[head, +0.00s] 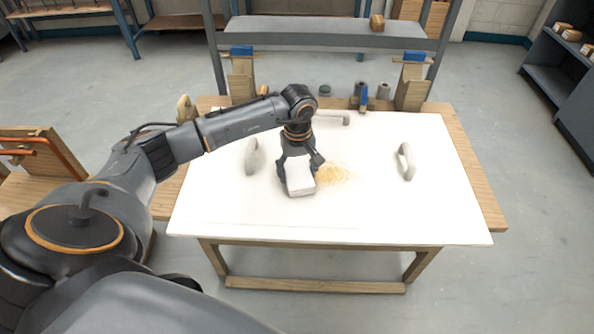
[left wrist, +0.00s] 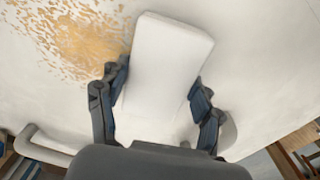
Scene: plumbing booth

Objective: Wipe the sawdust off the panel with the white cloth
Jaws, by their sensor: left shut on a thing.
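The white panel (head: 390,218) lies flat on a wooden workbench. A patch of tan sawdust (head: 335,174) lies near its middle, and it also shows at the upper left of the left wrist view (left wrist: 82,42). My left gripper (head: 299,172) is over the panel, just left of the sawdust. It is shut on the white cloth (head: 301,185), a folded block that shows between the fingers in the left wrist view (left wrist: 168,62). The cloth is low at the panel; whether it touches the surface I cannot tell. My right gripper is not in view.
Grey handles stand on the panel at left (head: 252,156), right (head: 405,162) and back. Wooden blocks with blue clamps (head: 414,80) and small pipe pieces (head: 383,91) stand along the bench's back edge.

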